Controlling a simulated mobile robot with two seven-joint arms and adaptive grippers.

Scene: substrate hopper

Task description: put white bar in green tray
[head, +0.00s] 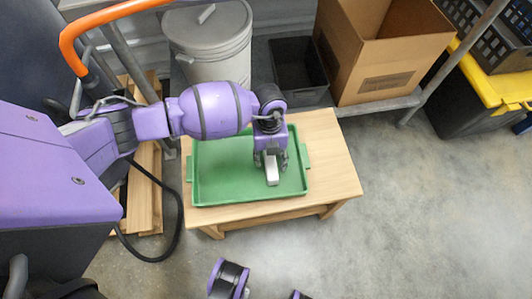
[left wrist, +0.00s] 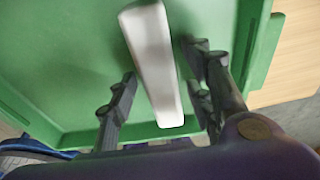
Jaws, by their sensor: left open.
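The white bar (head: 272,174) is over the floor of the green tray (head: 215,190), towards its right side. My left gripper (head: 270,160) is above the tray, pointing down at the bar. In the left wrist view the bar (left wrist: 153,65) lies lengthwise between the spread fingers of the left gripper (left wrist: 161,68), with a gap on each side. The gripper is open. I cannot tell for certain whether the bar rests flat on the tray floor (left wrist: 60,60).
The tray stands on a low wooden table (head: 335,170). Behind it are a grey lidded bin (head: 210,45), a black bin (head: 298,65) and an open cardboard box (head: 385,60). A yellow-lidded crate (head: 490,85) is at far right. The concrete floor at right is clear.

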